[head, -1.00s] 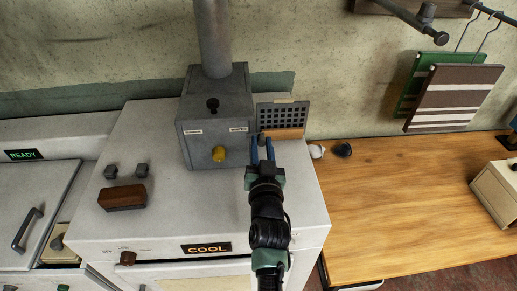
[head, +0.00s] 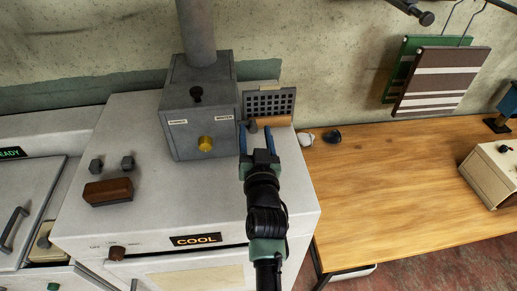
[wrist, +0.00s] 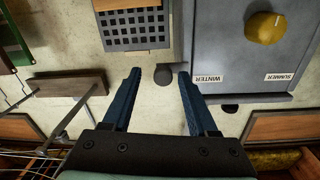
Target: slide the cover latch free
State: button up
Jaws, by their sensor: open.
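A small grey rounded piece with a thin bar (wrist: 163,75) is between my fingertips in the wrist view. It may be the cover latch, but I cannot tell for sure. It also shows in the head view (head: 254,125), in front of the dark grid-holed panel (head: 270,102). My gripper (head: 256,130) is open, its blue fingers on either side of the piece and apart from it in the wrist view (wrist: 159,75). The grey box (head: 180,88) beside it has a yellow knob (head: 206,143), a black knob (head: 197,94) and SUMMER and WINTER labels.
A wooden counter (head: 400,170) to the right is mostly clear. Two small objects (head: 319,137) lie near its left end. Towels (head: 443,82) hang above.

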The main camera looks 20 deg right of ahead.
jog(key=b+v, duration=0.2)
jog(key=v, duration=1)
jog(key=shift+s, duration=0.25)
jog(key=w+a+r+n+t+y, duration=0.15)
jog(key=a+r, duration=0.25)
jog(key=r, duration=0.8)
jog(key=w+a+r+t+h, duration=0.1)
jog(key=w+a+r+t, duration=0.15)
jog(key=r, duration=0.95)
jog(key=s+a+r+n+t+y, duration=0.1)
jog(key=s+a+r+t, duration=0.1)
jog(key=r, duration=0.5)
jog(key=s+a+r+n+t+y, duration=0.1)
jog(key=s+a+r+t+y, duration=0.1)
jog(key=s+a+r, duration=0.2)
jog(key=s+a+r+n+t+y, duration=0.2)
jog(key=s+r, duration=0.4)
jog(key=r, duration=0.5)
jog(key=shift+a, duration=0.75)
